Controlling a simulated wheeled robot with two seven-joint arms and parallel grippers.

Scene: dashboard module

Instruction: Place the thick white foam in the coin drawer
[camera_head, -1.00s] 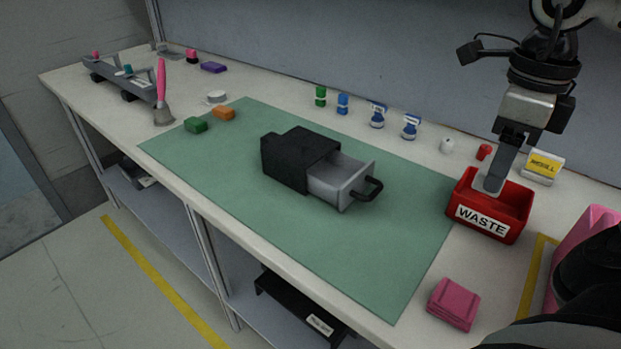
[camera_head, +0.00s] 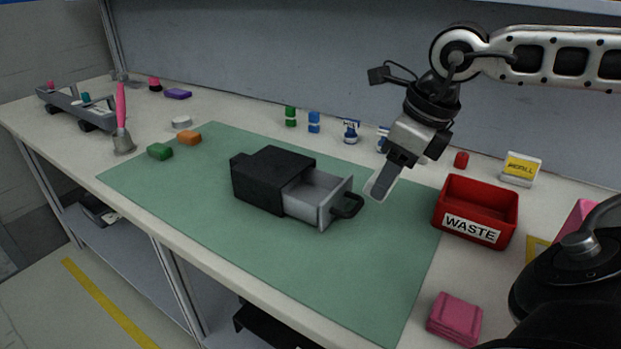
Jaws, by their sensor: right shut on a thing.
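My right gripper (camera_head: 379,188) is shut, its fingers pointing down and slightly left, above the right part of the green mat. It holds something pale at its fingertips, mostly hidden by the fingers; I cannot make out its shape or whether it is the thick white foam. The black coin drawer unit (camera_head: 272,176) stands on the mat to the left. Its grey drawer (camera_head: 312,196) is pulled out towards the right and looks empty, with a black handle (camera_head: 348,206) just left of and below my gripper. My left gripper is not in view.
A red WASTE bin (camera_head: 476,211) stands right of the mat, with a yellow and white REFILL box (camera_head: 521,169) behind it. Pink cloths (camera_head: 455,318) lie at the front right. Small bottles (camera_head: 314,122) line the back. The mat (camera_head: 330,275) is clear in front of the drawer.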

